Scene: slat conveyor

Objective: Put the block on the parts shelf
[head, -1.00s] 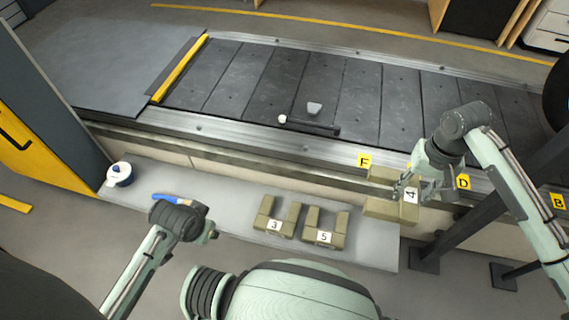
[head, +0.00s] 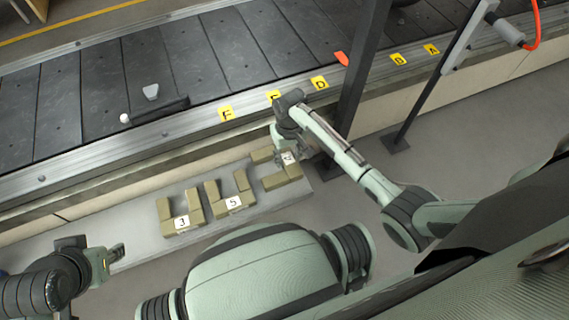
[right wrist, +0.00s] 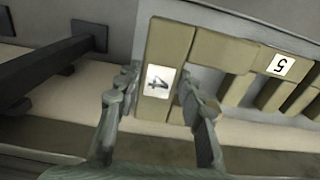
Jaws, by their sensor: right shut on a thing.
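The olive U-shaped block 4 (head: 283,178) is at the right end of the long grey shelf (head: 140,243) beside the conveyor. It also shows in the right wrist view (right wrist: 168,45), with its label between the fingers. My right gripper (head: 284,158) is shut on it; in the right wrist view the fingers (right wrist: 163,100) lie along either side of its labelled bar. I cannot tell whether the block's underside touches the shelf. Similar blocks 5 (head: 221,190) and 3 (head: 167,207) stand to its left. My left gripper (head: 116,252) is near the shelf's front edge, holding nothing visible; its opening is unclear.
The slat conveyor (head: 90,90) runs behind the shelf, with yellow letter tags along its rail and a dark tool-like object (head: 160,108) on it. A dark post (head: 362,75) stands close to my right arm. Bare shelf lies left of block 3.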

